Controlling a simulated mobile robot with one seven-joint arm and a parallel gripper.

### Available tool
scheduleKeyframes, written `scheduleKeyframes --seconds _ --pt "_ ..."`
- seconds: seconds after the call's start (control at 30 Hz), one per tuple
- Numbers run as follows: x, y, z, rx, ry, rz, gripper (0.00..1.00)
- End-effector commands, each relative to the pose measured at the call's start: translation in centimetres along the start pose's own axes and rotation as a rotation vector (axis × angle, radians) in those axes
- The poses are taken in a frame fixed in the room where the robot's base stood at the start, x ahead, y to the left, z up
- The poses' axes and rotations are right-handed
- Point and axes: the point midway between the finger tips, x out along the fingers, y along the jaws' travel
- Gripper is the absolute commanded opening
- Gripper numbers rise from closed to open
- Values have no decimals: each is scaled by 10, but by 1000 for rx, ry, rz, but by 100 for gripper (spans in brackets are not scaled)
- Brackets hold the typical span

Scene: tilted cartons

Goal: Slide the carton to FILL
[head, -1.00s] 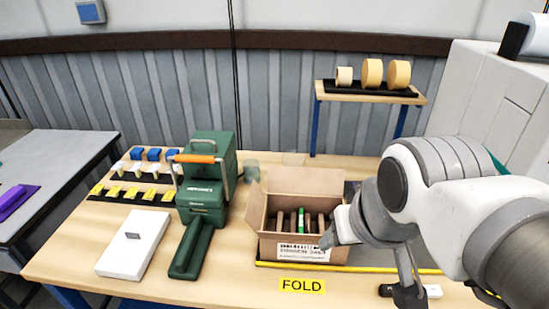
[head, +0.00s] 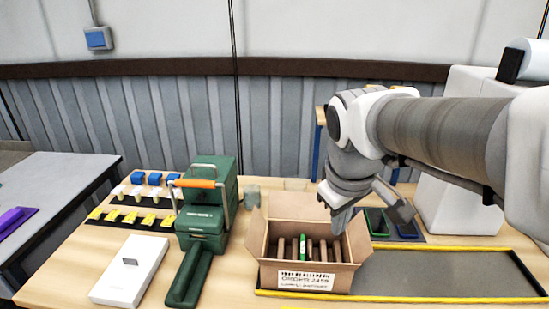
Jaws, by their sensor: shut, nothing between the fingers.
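The open cardboard carton (head: 305,279) stands at the left end of a dark, yellow-edged strip (head: 430,273). Its flaps are up, and a white label is on its front. Inside are several brown upright pieces and one green one. My gripper (head: 339,221) is shut and empty, pointing down at the carton's right side, its tips overlapping the right flap in the picture. I cannot tell whether it touches the carton. No FILL marking is readable in this view.
A green machine (head: 205,215) with an orange handle stands left of the carton. A white box (head: 130,270) lies farther left, with rows of small blue, white and yellow items behind. Green and blue trays (head: 377,222) lie behind the strip. The strip right of the carton is clear.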

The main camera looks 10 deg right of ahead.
Motion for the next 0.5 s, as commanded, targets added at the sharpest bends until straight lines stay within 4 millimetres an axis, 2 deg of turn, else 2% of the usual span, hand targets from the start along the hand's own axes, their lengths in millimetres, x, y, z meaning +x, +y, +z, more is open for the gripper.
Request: scheduleKeyframes --seconds 0.03,0.27,0.5 --pt "12 6 -11 -57 -31 -2 0" --pt "59 32 -53 -330 -146 -19 0" --pt "126 53 -90 -610 -256 -70 0"
